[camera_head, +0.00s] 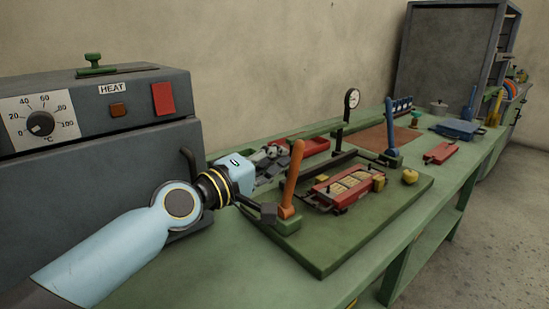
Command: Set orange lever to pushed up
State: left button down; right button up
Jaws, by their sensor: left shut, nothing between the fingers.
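The orange lever (291,180) rises from a green block on the near left corner of the green board (335,255). It stands nearly upright, its top leaning slightly right. My left gripper (280,157) is shut and empty, just left of the lever's upper part in the picture. Its fingers are small and dark, and I cannot tell whether they touch the lever or are behind it. My left forearm hides part of the bench. My right gripper is not in view.
On the board are a red tray (343,190) with pale blocks, a yellow knob (410,177) and a blue lever (391,130). A gauge (352,99) stands behind. A grey heater box (95,190) is at left. The board's front strip is clear.

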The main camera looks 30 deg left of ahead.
pick_arm(q)
jog(key=d+m+b, duration=0.1)
jog(key=s+d+m+b, duration=0.1)
jog(key=d+m+b, duration=0.1)
jog(key=d+f+m+b, duration=0.1)
jog(key=d+m+b, duration=0.1)
jog(key=shift+s+t+h, duration=0.3)
jog(key=shift+s, duration=0.1)
